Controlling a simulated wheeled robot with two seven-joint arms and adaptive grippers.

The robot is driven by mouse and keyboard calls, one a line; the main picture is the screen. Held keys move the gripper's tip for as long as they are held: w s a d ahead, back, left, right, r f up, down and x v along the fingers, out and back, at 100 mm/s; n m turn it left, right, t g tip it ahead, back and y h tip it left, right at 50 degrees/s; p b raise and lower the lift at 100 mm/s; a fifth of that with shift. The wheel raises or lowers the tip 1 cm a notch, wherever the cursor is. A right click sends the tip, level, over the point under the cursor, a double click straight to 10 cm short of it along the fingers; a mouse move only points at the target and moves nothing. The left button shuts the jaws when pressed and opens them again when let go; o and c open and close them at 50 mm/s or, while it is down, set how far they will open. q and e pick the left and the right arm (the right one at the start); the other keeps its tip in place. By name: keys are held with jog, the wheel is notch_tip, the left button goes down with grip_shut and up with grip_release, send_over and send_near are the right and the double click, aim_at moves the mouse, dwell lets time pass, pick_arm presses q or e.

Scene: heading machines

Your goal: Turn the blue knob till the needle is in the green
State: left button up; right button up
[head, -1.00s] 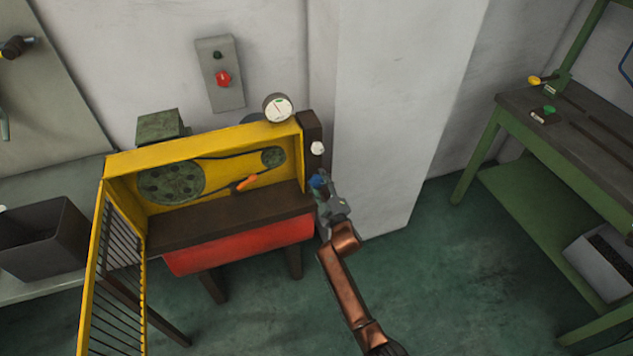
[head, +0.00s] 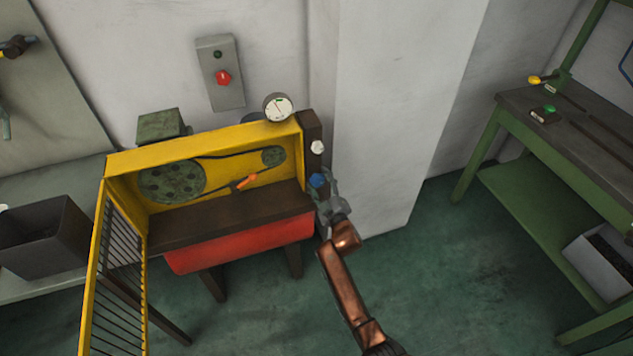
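The blue knob (head: 317,181) is on the right side of the yellow machine (head: 200,145), below a white knob (head: 317,147). My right gripper (head: 326,186) is at the blue knob's right side. Its fingers are small and partly hidden, so I cannot tell whether they touch or grip the knob. The round gauge (head: 277,107) stands on the machine's top right corner. Its thin needle points to the upper left; a small green mark shows near the top of the dial. My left gripper is not in view.
The machine's yellow barred guard (head: 112,280) hangs open at the left. A control box with a red button (head: 223,78) is on the wall behind. A green workbench (head: 560,140) stands at the right, with open floor (head: 450,270) between.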

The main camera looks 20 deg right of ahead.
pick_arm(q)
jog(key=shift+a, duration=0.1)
pick_arm(e)
jog(key=shift+a, duration=0.1)
jog(key=shift+s, duration=0.1)
jog(key=s, duration=1.1)
jog(key=shift+s+d, duration=0.2)
jog(key=shift+s, duration=0.2)
